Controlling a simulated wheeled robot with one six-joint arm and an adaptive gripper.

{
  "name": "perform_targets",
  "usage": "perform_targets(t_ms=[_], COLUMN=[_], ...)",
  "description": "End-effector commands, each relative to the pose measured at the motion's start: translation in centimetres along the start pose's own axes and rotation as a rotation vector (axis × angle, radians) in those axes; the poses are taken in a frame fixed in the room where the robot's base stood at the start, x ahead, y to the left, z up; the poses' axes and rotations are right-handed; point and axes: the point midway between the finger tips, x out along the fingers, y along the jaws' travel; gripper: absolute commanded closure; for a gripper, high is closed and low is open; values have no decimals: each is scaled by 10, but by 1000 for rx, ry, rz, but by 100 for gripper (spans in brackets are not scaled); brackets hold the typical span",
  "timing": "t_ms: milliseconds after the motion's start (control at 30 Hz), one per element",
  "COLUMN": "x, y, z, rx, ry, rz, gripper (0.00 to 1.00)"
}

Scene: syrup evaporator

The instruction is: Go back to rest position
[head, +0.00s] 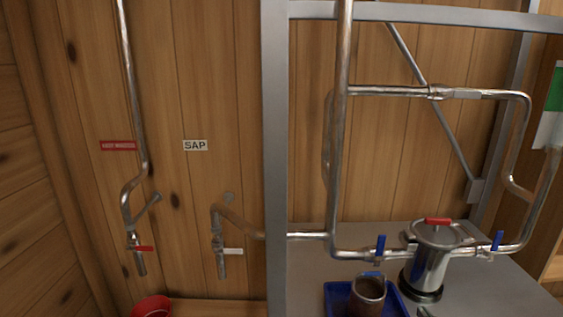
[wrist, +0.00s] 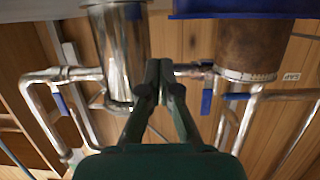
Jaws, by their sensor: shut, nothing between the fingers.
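My gripper (wrist: 160,75) shows in the wrist view with its dark green fingers together and nothing between them. It points toward the pipework and wooden wall. A steel cylinder (wrist: 125,45) is just left of the fingers, and a brownish vessel (wrist: 250,48) is to the right under a blue edge (wrist: 235,8). In the head view, a small dark piece at the bottom edge may be part of my gripper, but I cannot tell.
In the head view, a steel pot (head: 432,262) with a red-knobbed lid stands among pipes with blue-handled valves (head: 380,247). A blue tray (head: 335,298) holds a brownish vessel (head: 368,292). A steel post (head: 275,150) rises mid-picture. A red bucket (head: 152,307) is at lower left.

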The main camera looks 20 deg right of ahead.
Motion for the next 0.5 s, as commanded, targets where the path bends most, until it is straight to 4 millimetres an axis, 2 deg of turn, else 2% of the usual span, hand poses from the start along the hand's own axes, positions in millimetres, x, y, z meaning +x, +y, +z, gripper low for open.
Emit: perform_targets(t_ms=[33,200,367,500], x=[-8,-40,-77,-115], y=[-15,-53,-84,-107], z=[20,68,105,134], rx=[10,29,36,32], ry=[-12,-23,-32,-39], rz=[-7,-11,-21,-35], gripper=[100,100,100,100])
